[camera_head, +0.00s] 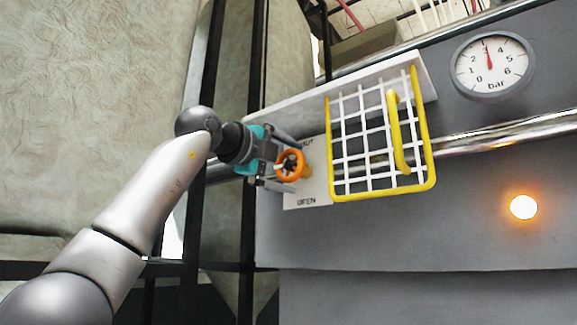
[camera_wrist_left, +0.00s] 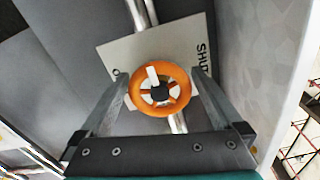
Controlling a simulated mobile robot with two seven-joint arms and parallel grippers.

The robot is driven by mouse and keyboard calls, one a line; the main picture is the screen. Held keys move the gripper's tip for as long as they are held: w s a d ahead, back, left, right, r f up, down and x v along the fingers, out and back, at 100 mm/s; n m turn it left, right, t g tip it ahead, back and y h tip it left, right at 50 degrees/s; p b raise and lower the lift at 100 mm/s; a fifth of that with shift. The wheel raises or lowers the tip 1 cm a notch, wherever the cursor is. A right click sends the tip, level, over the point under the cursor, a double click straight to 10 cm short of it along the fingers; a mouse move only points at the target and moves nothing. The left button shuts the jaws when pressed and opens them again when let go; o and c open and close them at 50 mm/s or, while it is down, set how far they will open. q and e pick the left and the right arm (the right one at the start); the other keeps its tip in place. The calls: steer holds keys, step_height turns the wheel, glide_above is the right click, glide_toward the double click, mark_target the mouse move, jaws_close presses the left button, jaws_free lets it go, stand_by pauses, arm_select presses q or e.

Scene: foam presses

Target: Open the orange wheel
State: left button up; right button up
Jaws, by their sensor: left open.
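The orange wheel (camera_head: 291,165) is mounted in front of a white plate (camera_head: 318,188) with lettering on the grey machine front. It also shows in the left wrist view (camera_wrist_left: 160,90), where it has a dark hub and a white mark on its upper left. My left gripper (camera_head: 280,160) is at the wheel. In the left wrist view its two fingers (camera_wrist_left: 160,98) are apart, one on each side of the wheel. Whether either finger touches the rim I cannot tell. My right gripper is not in view.
A white grid guard (camera_head: 370,135) with a yellow frame and handle sits just right of the wheel. A metal pipe (camera_head: 480,138) runs behind it. A pressure gauge (camera_head: 493,64) and a lit orange lamp (camera_head: 523,207) are farther right. Dark posts (camera_head: 208,100) stand at left.

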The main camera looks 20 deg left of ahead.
arm_select(q)
steer(key=shift+s+a+f+b, duration=0.1)
steer(key=shift+s+a+b, duration=0.05)
steer(key=shift+s+b, duration=0.25)
steer(key=b+v, duration=0.5)
steer(key=v, duration=0.9)
steer(key=shift+s, duration=0.2)
